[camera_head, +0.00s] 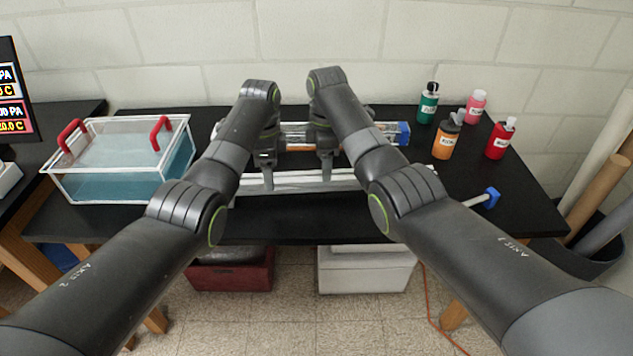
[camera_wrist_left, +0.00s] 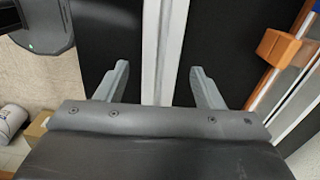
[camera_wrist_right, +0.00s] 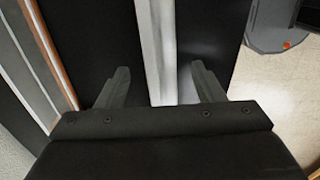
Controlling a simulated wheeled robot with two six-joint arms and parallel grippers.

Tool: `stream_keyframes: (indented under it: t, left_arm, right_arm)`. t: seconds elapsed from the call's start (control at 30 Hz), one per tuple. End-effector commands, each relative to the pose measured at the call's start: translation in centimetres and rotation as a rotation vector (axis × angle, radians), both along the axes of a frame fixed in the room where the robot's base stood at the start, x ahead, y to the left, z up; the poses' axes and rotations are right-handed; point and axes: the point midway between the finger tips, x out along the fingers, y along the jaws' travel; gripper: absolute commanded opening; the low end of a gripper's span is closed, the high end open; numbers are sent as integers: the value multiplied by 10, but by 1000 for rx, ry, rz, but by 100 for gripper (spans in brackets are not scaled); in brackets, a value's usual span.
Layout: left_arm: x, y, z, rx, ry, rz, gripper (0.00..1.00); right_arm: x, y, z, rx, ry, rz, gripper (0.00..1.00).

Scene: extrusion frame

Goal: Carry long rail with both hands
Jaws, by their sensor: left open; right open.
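The long rail (camera_head: 292,182) is a pale grey bar lying across the black table, left to right, in the middle of the head view. My left gripper (camera_head: 268,180) points down over its left part. My right gripper (camera_head: 326,172) points down over it a little to the right. In the left wrist view the rail (camera_wrist_left: 161,50) runs between the open fingers of the left gripper (camera_wrist_left: 160,85). In the right wrist view the rail (camera_wrist_right: 157,45) runs between the open fingers of the right gripper (camera_wrist_right: 160,88). Gaps show on both sides. My arms hide parts of the rail.
Behind the rail lies a metal-and-orange assembly with a blue end (camera_head: 397,133). A clear tank with red handles (camera_head: 118,165) stands at left. Several bottles (camera_head: 447,138) stand at back right. A blue-ended rod (camera_head: 487,198) lies near the table's right front. A white box (camera_head: 366,270) is on the floor.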

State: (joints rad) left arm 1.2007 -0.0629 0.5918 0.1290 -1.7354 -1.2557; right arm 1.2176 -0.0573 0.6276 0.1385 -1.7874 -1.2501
Motion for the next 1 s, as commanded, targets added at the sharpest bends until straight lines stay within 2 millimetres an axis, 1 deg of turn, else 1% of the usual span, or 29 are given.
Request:
stream_keyframes:
  t: [0.03, 0.13, 0.3, 0.5, 0.77, 0.8, 0.83, 1.0]
  left_arm:
    - [-1, 0, -11, 1, 4, 0, 62]
    - [-1, 0, -29, 0, 5, -1, 62]
    - [0, -1, -45, 0, 2, -1, 62]
    - [0, -1, -53, -1, 0, -1, 62]
    - [0, 0, -54, -1, 0, -1, 62]
    - [0, 0, -54, -1, 0, -1, 60]
    - [0, 0, -54, -1, 0, -1, 57]
    - [0, 0, -54, -1, 0, 0, 34]
  right_arm:
    - [-1, 0, -11, -1, 4, 0, 62]
    - [-1, 0, -29, -1, 3, 0, 62]
    - [0, 0, -45, -1, 1, 1, 62]
    - [0, 0, -53, -1, 0, 1, 62]
    - [0, 0, -54, 0, -1, 1, 62]
    - [0, 0, -54, 0, 0, 1, 60]
    - [0, 0, -54, 0, 0, 1, 57]
    - [0, 0, -54, 0, 0, 1, 34]
